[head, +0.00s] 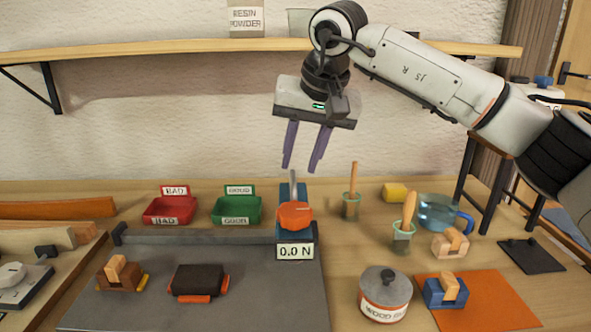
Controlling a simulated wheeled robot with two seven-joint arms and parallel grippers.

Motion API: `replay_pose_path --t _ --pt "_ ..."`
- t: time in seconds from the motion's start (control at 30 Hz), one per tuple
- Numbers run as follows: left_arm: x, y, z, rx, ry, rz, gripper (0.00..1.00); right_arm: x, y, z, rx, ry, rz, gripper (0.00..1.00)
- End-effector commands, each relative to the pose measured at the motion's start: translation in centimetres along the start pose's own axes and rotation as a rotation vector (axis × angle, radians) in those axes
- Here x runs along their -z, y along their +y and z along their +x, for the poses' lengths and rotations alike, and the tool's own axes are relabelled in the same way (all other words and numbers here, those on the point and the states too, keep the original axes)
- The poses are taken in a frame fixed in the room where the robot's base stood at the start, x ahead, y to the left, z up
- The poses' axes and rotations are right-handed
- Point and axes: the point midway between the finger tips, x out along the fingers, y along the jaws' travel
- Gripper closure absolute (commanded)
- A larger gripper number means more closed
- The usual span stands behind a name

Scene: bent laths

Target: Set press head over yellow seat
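The press has a blue column with an orange head (295,215) and a grey lever (294,184). It stands at the back edge of the dark grey board (240,300). A small yellow part, perhaps the yellow seat (144,282), shows beside a brown block with a tan piece on top (118,273); most of it is hidden. My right gripper (300,168) hangs above the press with its purple fingers pointing down. The fingers are apart with nothing between them and appear clear of the lever. My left gripper is not in view.
A 0.0 N display (295,251) fronts the press. A dark block with orange-red parts (198,281) lies on the board. Red (170,211) and green (237,211) trays stand behind. At right are a lidded pot (385,294), a blue clamp (446,291) and an orange mat (500,305).

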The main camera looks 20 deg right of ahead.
Motion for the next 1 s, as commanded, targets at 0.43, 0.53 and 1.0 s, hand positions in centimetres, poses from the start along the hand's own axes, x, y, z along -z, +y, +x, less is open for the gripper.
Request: replay_pose_path --t 0.43,0.53,1.0 --pt "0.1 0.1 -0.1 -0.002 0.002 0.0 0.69 0.0 -0.1 4.2 0.002 0.001 0.0 0.71" --pt "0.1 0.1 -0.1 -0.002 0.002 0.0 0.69 0.0 -0.1 4.2 0.002 0.001 0.0 0.71" --pt "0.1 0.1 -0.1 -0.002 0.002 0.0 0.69 0.0 -0.1 4.1 0.003 0.0 0.0 1.0"
